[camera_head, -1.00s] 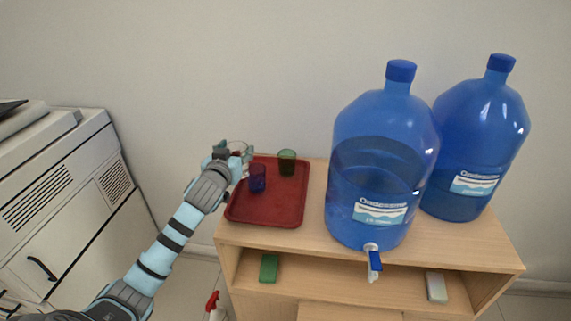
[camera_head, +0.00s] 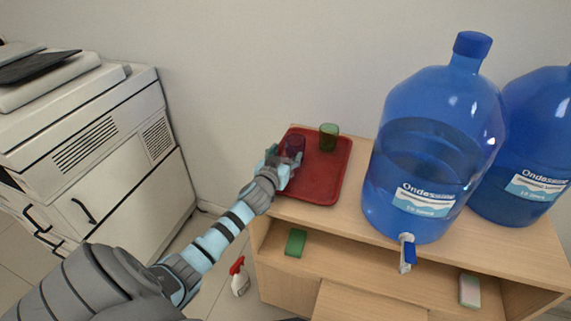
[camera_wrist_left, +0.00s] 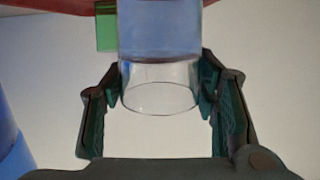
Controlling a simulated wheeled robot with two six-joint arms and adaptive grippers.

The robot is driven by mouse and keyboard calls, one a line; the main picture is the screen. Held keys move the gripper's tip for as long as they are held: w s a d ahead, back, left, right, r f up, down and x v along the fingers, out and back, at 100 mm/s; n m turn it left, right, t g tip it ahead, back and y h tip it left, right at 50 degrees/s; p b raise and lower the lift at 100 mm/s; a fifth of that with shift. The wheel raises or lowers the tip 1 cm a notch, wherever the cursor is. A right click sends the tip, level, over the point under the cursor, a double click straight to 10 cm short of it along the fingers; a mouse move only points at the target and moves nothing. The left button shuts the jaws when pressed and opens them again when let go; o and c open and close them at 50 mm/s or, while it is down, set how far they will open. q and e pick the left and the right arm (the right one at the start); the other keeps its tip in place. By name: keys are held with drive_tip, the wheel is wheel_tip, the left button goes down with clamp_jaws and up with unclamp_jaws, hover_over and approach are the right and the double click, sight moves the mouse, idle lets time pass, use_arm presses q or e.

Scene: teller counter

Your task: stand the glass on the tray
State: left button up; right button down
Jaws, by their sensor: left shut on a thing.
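The red tray (camera_head: 325,185) lies on the wooden cabinet top. In the left wrist view my left gripper (camera_wrist_left: 160,95) is shut on a clear glass (camera_wrist_left: 160,88), a finger on each side. That view seems upside down, with the tray (camera_wrist_left: 55,5) along the top. Blue shows through or behind the clear glass. The gap under its base cannot be judged. My right gripper is out of view.
A large blue water bottle (camera_head: 425,150) with a tap stands right of the tray, and a second bottle (camera_head: 525,140) stands beyond it. A green block (camera_head: 295,242) lies on the shelf below. A spray bottle (camera_head: 239,277) stands on the floor. A printer (camera_head: 90,140) is at left.

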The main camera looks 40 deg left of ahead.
use_arm(q)
drive_tip(key=shift+f, duration=0.65)
drive_tip(key=shift+f, duration=0.2)
drive_tip(key=o, duration=1.5)
drive_tip(key=shift+o, duration=0.2)
drive_tip(key=shift+r, duration=0.1)
drive_tip(key=shift+s+r, duration=0.1)
drive_tip(key=shift+s, duration=0.15)
drive_tip(key=p+v, duration=0.1)
drive_tip(key=v, duration=1)
drive_tip(key=shift+s, duration=0.3)
drive_tip(key=shift+d, duration=0.15)
